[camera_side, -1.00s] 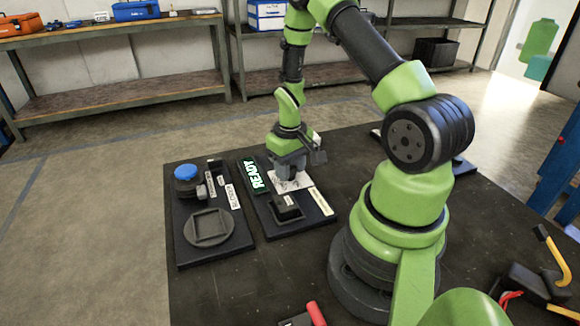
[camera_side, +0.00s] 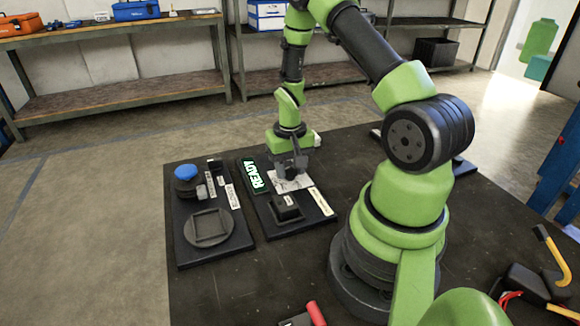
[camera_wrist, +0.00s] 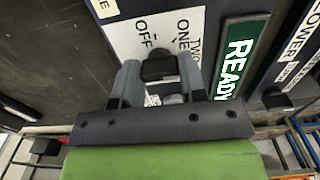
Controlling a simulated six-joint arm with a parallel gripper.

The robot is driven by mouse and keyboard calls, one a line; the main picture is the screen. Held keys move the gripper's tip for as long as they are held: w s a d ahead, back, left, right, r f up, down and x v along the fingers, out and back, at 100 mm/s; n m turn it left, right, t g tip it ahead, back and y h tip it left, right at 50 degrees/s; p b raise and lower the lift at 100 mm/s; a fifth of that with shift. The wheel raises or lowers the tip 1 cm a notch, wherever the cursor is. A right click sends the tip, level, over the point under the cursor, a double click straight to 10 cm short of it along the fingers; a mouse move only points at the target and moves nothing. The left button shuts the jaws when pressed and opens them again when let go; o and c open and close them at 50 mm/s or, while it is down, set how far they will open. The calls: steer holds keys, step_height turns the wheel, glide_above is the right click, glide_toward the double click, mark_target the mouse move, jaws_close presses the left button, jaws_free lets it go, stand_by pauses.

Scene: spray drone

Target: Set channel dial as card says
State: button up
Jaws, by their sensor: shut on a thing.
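The channel dial is a black knob (camera_wrist: 158,68) on a white plate (camera_wrist: 125,38) marked OFF, ONE and TWO in the wrist view. The knob's end is near the OFF and ONE marks; I cannot tell which one it points at. My gripper (camera_wrist: 160,92) is shut on the knob, one finger on each side. In the side view my gripper (camera_side: 291,174) points down over the white plate (camera_side: 292,184), hiding most of the dial. A white label strip (camera_side: 321,201) lies on the same dark board; its words are too small to read there.
A lit green READY sign (camera_side: 254,175) lies left of the dial. A dark block with a label (camera_side: 286,205) stands in front. The left board holds a blue-topped round part (camera_side: 187,172) and a round plate with a square frame (camera_side: 209,229).

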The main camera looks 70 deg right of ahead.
mark_target(290, 168)
steer(key=o, duration=0.9)
steer(key=shift+r, duration=0.15)
step_height(290, 168, up, 10)
steer(key=shift+f, duration=0.15)
